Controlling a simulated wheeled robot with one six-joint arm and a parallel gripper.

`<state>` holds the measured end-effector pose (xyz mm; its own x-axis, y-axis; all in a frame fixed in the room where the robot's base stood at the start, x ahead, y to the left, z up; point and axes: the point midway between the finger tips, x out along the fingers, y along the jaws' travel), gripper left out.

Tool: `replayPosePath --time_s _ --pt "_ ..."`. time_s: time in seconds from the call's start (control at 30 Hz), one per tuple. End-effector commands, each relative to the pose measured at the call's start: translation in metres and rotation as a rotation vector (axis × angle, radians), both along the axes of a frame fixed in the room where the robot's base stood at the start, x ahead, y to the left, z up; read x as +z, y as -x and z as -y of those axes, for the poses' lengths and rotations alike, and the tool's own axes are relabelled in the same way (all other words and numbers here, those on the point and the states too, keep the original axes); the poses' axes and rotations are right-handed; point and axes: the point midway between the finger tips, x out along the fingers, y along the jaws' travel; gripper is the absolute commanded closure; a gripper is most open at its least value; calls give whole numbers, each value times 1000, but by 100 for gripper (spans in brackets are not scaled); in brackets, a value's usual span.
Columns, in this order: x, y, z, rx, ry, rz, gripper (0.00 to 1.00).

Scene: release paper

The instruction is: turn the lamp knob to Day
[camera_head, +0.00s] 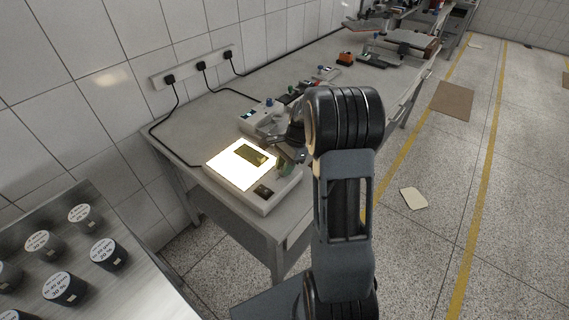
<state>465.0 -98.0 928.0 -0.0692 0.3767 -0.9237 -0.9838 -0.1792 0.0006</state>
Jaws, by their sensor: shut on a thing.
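The lamp looks like a pale light box (285,192) at the near end of the bench, with a glowing white top panel (225,170). My gripper (284,159) is low over the right side of the box, partly hidden by my arm. It is shut on a small green thing (285,167).
A grey device (260,117) with a blue top knob (269,101) stands just behind the box. Several small items line the bench further back. Black cables run to wall sockets (200,68). A metal surface with several dark labelled pots (66,288) is at lower left.

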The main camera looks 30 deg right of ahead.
Motion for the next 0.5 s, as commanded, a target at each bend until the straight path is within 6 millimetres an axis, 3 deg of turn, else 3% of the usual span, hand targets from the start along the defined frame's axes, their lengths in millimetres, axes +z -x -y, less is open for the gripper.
replayPosePath --time_s 0.5 --pt "1 -3 -1 490 1 0 99"
